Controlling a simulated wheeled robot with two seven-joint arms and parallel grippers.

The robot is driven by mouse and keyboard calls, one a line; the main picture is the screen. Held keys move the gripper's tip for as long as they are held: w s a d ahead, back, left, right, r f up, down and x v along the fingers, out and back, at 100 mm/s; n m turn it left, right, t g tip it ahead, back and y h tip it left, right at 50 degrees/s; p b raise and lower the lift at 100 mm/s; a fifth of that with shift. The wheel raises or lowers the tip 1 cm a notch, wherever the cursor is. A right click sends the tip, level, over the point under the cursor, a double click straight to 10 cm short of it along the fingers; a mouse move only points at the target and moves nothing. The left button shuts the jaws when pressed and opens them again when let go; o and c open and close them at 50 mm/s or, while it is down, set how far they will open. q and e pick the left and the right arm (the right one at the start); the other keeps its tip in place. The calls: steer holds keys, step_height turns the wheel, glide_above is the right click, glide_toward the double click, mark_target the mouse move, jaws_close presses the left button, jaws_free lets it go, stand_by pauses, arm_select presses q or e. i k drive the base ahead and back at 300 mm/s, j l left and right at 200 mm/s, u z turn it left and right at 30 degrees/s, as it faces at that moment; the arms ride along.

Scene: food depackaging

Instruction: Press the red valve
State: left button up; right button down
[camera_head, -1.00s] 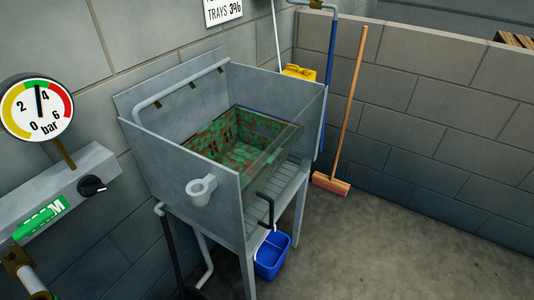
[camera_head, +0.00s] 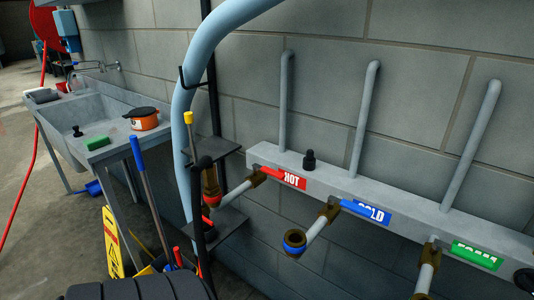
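The red valve is a red lever (camera_head: 269,171) on a brass fitting, beside the red HOT label (camera_head: 293,181) on the grey wall manifold (camera_head: 345,188). It sits near the middle of the head view. A short grey pipe (camera_head: 234,195) runs from its fitting down to the left. Neither of my grippers is in view, so nothing of mine is seen touching the valve.
A blue lever (camera_head: 350,206) and a green label (camera_head: 477,255) are further right on the manifold. A thick pale-blue hose (camera_head: 182,120) hangs left of the valve. A sink (camera_head: 95,115) and a yellow floor sign (camera_head: 112,243) stand at left.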

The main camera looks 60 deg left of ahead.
mark_target(277, 175)
steer(key=j+u, duration=0.1)
steer(key=u, duration=0.3)
steer(key=k+j+u, duration=0.1)
steer(key=u, duration=0.3)
steer(key=j+u, duration=0.15)
steer(key=u, duration=0.25)
steer(key=j+u, duration=0.15)
steer(key=u, duration=0.3)
steer(key=j+u, duration=0.15)
steer(key=u, duration=0.25)
